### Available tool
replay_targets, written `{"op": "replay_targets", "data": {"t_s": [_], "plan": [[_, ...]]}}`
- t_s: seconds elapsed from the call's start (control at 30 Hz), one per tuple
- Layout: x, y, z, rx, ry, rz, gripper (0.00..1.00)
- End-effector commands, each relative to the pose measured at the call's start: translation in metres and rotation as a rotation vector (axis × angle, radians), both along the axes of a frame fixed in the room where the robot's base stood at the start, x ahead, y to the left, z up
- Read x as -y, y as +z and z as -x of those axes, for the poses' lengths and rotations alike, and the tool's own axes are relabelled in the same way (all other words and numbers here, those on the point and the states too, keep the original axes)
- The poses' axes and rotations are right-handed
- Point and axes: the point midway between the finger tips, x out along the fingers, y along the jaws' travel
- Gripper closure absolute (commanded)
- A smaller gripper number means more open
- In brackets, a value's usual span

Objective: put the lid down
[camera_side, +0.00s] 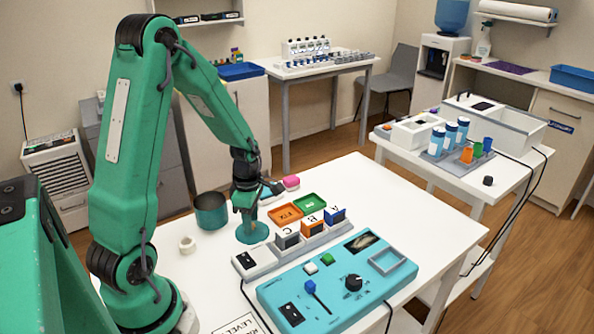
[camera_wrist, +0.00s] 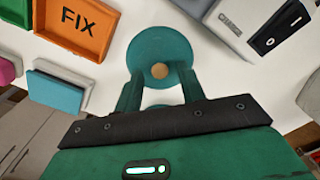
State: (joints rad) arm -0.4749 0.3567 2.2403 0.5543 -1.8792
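The lid is a round teal disc (camera_side: 252,236) that appears to lie flat on the white table, just right of the dark teal pot (camera_side: 211,211). My gripper (camera_side: 247,222) points down right over the lid. In the wrist view its two fingers (camera_wrist: 160,74) stand apart on either side of the knob, with a gap to it on each side. The pot stands upright with its top open.
A white ring (camera_side: 187,245) lies left of the lid. Orange FIX and green trays (camera_side: 285,214) and a block rack (camera_side: 310,235) stand close on the right. A white switch box (camera_side: 254,262) and turquoise control panel (camera_side: 340,285) are in front. Bare table (camera_side: 400,200) shows at the right.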

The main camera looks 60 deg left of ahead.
Motion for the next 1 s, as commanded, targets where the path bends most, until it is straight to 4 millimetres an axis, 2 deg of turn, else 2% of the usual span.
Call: {"op": "replay_targets", "data": {"t_s": [0.27, 0.7, 1.0], "plan": [[-0.001, 0.029, -0.001, 0.004, 0.0, -0.003, 0.6], [-0.001, 0.093, -0.001, 0.004, 0.0, -0.002, 0.6], [-0.001, 0.114, -0.001, 0.001, 0.0, -0.001, 0.6]]}}
